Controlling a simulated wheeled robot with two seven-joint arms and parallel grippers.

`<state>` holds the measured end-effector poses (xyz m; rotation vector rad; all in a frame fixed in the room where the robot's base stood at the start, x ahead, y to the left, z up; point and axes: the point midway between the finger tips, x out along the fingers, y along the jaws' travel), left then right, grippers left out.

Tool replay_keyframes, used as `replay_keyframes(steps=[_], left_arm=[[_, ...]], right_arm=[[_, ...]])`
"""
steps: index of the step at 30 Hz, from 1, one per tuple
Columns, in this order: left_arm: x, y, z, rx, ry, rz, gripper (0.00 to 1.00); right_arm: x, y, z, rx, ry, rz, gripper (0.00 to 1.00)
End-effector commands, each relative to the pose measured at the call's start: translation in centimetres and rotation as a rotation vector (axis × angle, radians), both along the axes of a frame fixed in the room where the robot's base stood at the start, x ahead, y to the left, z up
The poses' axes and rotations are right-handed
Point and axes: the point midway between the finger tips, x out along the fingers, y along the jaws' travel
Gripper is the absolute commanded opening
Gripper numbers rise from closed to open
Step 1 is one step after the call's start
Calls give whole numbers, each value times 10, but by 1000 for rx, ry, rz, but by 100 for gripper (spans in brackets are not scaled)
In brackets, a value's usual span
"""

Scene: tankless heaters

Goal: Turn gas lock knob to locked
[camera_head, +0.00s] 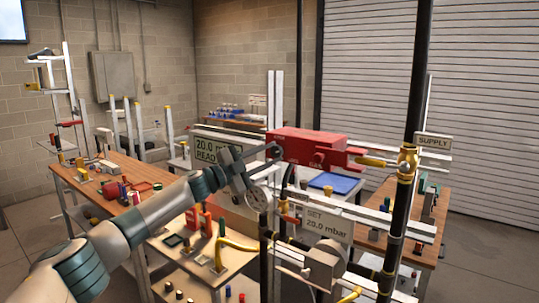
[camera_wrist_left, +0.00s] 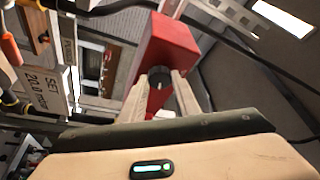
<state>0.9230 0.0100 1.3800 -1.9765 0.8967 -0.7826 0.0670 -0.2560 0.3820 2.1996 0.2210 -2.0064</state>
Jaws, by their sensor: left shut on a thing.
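A red box (camera_head: 310,146) is mounted on the pipe frame in the middle of the head view. It also shows in the left wrist view (camera_wrist_left: 172,42). A round dark knob (camera_wrist_left: 158,76) sits on the box's near end, with a small light mark on its face. My left gripper (camera_head: 270,153) reaches the left end of the box. In the left wrist view its two pale fingers (camera_wrist_left: 160,88) are closed on the knob, one on each side. In the head view the gripper hides most of the knob. My right gripper is not in view.
A yellow valve handle (camera_head: 372,162) and a black pipe with a SUPPLY sign (camera_head: 433,141) stand right of the box. A wooden bench (camera_head: 120,190) with loose parts is at left.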

Motion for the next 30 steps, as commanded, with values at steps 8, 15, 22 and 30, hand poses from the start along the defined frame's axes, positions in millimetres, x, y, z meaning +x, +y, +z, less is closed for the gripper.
replay_keyframes(steps=[8,15,22,30], left_arm=[[1,1,2,162,-118,1,7],[0,0,1,231,-166,-1,7],[0,0,1,246,-178,-1,7],[0,0,1,244,-177,-1,34]], right_arm=[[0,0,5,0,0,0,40],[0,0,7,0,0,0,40],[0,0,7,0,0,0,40],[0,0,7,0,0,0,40]])
